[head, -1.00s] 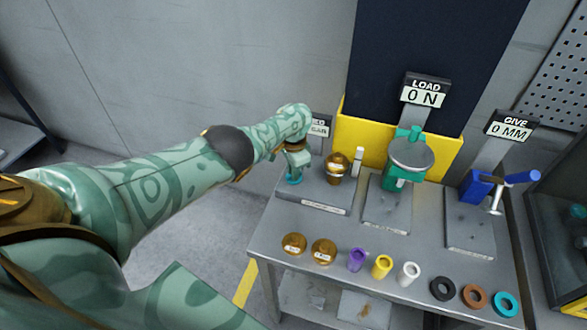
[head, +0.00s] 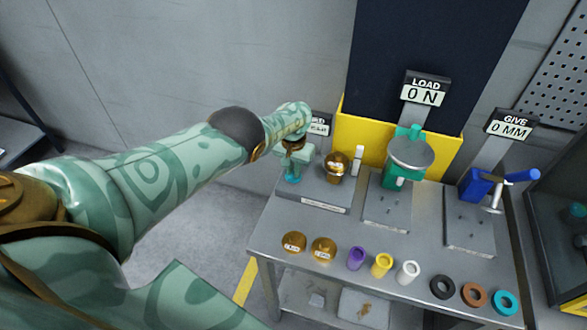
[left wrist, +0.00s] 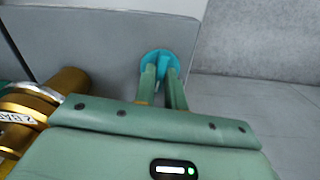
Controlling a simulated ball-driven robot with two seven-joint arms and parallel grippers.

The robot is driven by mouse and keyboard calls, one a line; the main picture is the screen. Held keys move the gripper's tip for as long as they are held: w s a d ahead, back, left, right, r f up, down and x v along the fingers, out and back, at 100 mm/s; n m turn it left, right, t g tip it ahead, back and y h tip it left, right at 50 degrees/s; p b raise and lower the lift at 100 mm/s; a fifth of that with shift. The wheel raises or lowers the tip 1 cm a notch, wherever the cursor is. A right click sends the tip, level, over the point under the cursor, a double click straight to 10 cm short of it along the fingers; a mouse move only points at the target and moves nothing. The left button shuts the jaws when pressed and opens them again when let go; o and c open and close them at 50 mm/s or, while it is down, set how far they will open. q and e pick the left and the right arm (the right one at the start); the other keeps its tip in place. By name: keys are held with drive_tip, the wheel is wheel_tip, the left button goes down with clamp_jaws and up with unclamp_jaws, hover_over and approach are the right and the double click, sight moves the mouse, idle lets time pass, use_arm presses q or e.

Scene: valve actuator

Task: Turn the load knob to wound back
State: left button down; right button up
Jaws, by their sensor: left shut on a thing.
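My left gripper (head: 293,178) reaches down at the left end of the bench, its fingers shut on a small teal knob (left wrist: 158,60). In the left wrist view the knob's round teal edge shows around and beyond the fingertips. No label on it is readable. The load station is a green press (head: 392,180) with a round grey disc (head: 410,154) on top, right of my gripper and apart from it. Its sign (head: 425,90) reads LOAD 0 N. My right gripper is not in view.
A brass part (head: 336,167) and a white post (head: 357,160) stand close right of my left gripper. Brass weights, coloured cups and rings (head: 443,287) line the bench front. A blue clamp (head: 480,187) stands at right under the sign GIVE 0 MM (head: 511,125).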

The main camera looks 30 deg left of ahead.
use_arm(q)
drive_tip(key=shift+w+r, duration=0.1)
idle(0.4)
drive_tip(key=c, duration=1.5)
unclamp_jaws()
drive_tip(key=shift+o, duration=0.2)
wheel_tip(320, 180, up, 16)
drive_tip(key=p, duration=1.5)
drive_tip(key=shift+r, duration=0.15)
